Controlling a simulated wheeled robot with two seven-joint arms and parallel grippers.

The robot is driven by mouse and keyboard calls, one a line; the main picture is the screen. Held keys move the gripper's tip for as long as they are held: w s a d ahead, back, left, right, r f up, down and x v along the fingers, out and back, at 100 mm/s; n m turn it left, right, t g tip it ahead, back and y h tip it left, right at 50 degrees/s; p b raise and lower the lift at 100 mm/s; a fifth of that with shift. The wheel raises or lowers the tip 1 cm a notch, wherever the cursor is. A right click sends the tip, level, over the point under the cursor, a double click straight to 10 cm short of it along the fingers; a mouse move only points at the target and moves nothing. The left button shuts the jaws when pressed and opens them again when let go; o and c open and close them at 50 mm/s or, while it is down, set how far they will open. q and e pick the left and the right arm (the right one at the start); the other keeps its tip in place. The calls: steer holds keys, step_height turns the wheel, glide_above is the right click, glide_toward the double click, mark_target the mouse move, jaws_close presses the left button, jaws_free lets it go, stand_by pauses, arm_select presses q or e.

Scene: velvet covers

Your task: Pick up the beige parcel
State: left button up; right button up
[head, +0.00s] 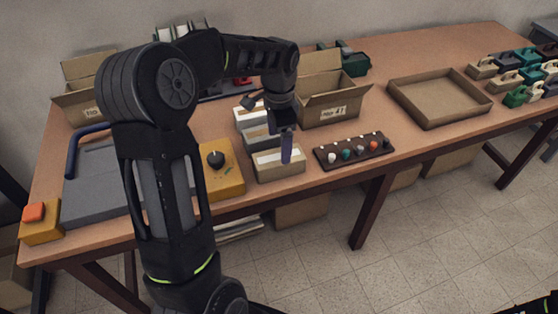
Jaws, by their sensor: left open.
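The beige parcel (266,173) is a small box with a white label on top. It lies near the front edge of the table, in the middle of the head view. My left gripper (286,155) points down over the parcel, its jaws open. One bluish finger overlaps the parcel's top right part; the other finger is hard to make out. I cannot tell whether the fingers touch the parcel. My right gripper is not in view.
Behind the parcel are a grey parcel (260,141) and a white one (246,119). A yellow box (222,183) is close on the left, a dark rack with coloured knobs (355,151) on the right. An open carton (333,108) and shallow tray (440,120) stand farther right.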

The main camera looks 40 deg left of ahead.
mark_target(279, 156)
arm_select(q)
steer(key=shift+f, duration=1.35)
steer(key=shift+a+f+p, duration=0.1)
steer(key=shift+f+p, duration=0.65)
steer(key=shift+f, duration=1.9)
steer(key=shift+w, duration=0.1)
jaws_close()
